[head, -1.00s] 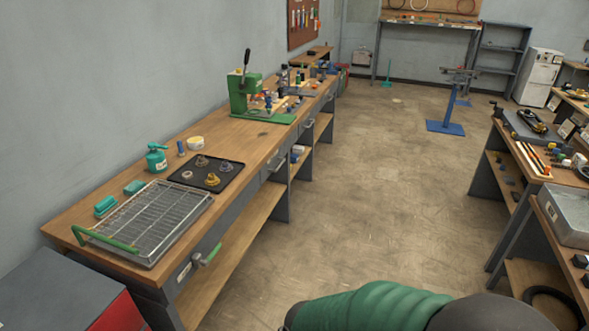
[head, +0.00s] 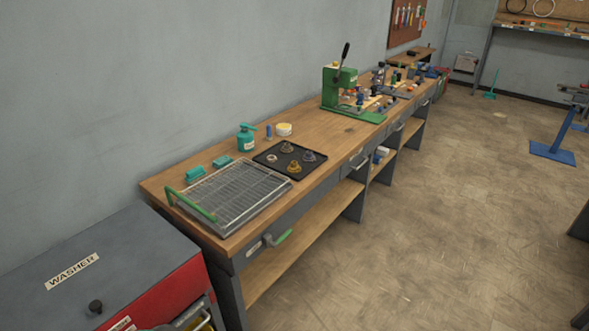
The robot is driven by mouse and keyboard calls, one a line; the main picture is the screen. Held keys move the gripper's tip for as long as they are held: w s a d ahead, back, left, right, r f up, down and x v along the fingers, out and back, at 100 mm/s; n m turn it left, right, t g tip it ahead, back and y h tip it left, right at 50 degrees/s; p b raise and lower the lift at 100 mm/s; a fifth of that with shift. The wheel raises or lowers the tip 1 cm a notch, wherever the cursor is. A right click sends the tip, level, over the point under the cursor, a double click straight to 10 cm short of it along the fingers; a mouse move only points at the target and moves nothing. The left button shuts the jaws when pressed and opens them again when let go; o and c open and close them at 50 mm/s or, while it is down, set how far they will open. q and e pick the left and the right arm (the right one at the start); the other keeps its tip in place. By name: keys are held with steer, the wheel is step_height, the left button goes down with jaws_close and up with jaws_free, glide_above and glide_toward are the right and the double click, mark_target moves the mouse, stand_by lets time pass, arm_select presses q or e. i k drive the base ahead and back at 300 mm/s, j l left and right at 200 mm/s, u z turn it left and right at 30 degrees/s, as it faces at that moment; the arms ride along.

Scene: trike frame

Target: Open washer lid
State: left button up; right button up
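The washer (head: 168,296) stands at the lower left of the head view, a red cabinet partly cut off by the picture's edge. Its grey lid (head: 105,250) lies flat and closed, with a white "WASHER" label (head: 73,271) and a dark round knob (head: 96,306) near the front edge. Neither of my grippers is in view, so I cannot see whether they are open or shut.
A long wooden workbench (head: 335,134) runs from beside the washer to the back. On it are a wire rack (head: 236,193) with a green handle, a black tray (head: 262,158) of small parts and a green press (head: 335,88).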

mark_target(81, 282)
steer(key=u, duration=1.5)
